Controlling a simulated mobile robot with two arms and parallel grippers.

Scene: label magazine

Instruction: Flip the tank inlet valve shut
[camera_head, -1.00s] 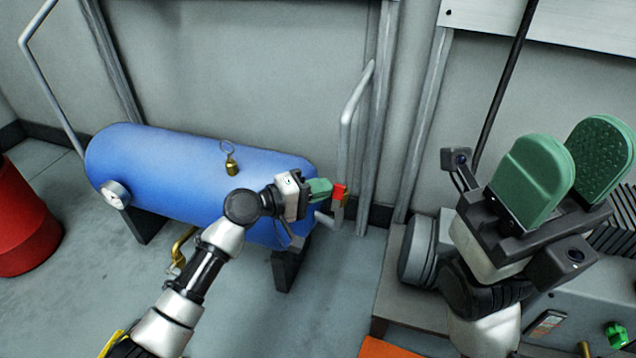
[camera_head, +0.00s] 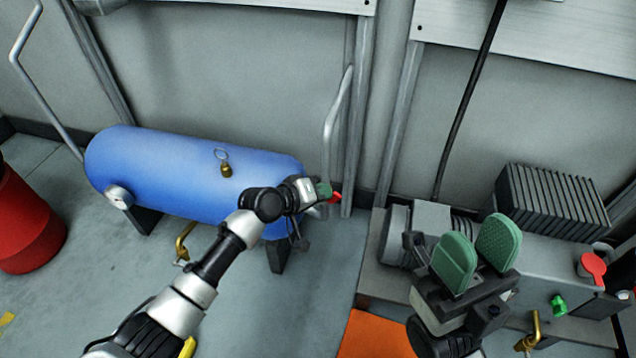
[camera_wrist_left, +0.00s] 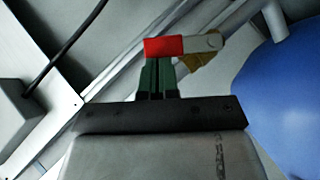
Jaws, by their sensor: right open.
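The blue tank (camera_head: 165,170) lies along the wall. Its inlet valve has a red handle (camera_head: 335,197) at the tank's right end, beside the grey pipe. In the left wrist view the red handle (camera_wrist_left: 164,47) lies across the picture just past my fingertips, with a brass valve body (camera_wrist_left: 199,60) beside it. My left gripper (camera_head: 323,190) is at the handle, its green fingers close together (camera_wrist_left: 156,75); I cannot tell whether they touch it. My right gripper (camera_head: 477,250) is open and empty, away from the tank, over the machine at right.
A grey wall pipe (camera_head: 333,125) rises by the valve. A red drum (camera_head: 28,220) stands at far left. A finned machine (camera_head: 550,205) with another red handle (camera_head: 592,265) and a green knob (camera_head: 560,304) sits at right. An orange mat (camera_head: 372,335) lies in front.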

